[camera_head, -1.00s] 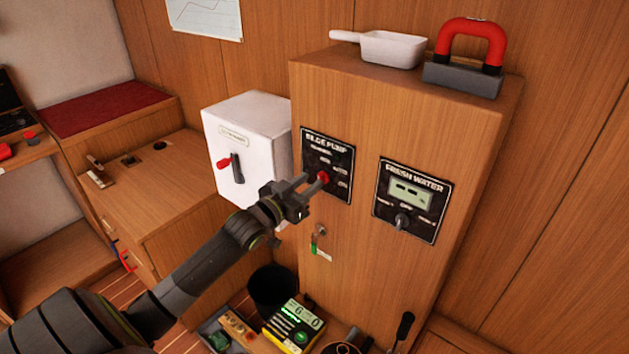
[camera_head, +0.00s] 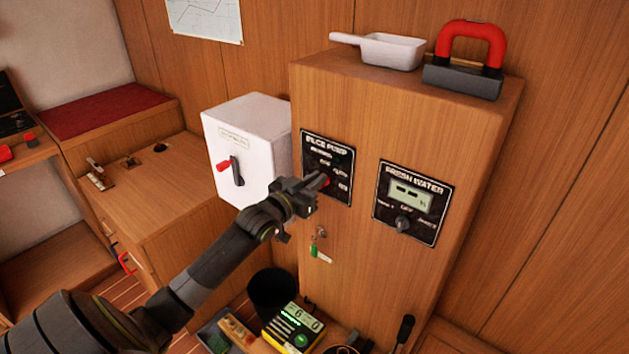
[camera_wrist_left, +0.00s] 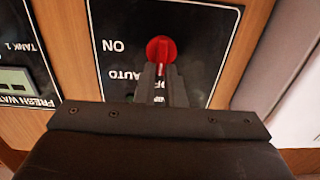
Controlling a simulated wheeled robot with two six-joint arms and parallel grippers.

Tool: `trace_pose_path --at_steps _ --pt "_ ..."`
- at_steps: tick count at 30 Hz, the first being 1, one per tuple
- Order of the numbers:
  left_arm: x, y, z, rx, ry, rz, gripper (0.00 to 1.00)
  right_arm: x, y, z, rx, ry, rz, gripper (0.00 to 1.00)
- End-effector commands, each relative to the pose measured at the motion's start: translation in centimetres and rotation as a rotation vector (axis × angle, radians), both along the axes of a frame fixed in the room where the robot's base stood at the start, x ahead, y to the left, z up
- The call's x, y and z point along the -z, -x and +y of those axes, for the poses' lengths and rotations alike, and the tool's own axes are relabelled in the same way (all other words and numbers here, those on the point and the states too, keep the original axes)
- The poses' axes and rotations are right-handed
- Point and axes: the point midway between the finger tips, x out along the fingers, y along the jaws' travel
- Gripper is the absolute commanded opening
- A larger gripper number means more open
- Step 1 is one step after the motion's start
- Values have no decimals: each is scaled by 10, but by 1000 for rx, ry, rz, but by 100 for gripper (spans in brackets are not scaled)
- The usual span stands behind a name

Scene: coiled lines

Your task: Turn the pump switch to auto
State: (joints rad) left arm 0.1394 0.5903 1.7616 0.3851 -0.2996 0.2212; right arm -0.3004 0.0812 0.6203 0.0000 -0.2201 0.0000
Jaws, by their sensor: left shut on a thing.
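The bilge pump panel (camera_head: 340,163) is a black plate on the front of the wooden cabinet, left of the fresh water panel. ON and AUTO labels show left of the knob there; another label is partly hidden by the fingers. I cannot tell which label the knob points to.
The fresh water panel (camera_head: 412,202) has its own grey knob. A white box (camera_head: 245,145) with a red-tipped lever stands left of the cabinet. A key with a green tag (camera_head: 319,250) hangs below the pump panel. A scoop (camera_head: 390,50) and red-handled tool (camera_head: 465,60) lie on top.

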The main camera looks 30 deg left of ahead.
Motion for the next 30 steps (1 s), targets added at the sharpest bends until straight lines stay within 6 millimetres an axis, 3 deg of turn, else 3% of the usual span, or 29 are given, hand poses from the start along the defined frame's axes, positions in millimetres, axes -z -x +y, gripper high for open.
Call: trace_pose_path --at_steps 11,30 --pt "2 0 -2 0 -89 -7 0 8 0 2 1 -3 0 0" --pt "5 1 -10 0 -590 -47 0 42 0 2 1 -3 0 0"
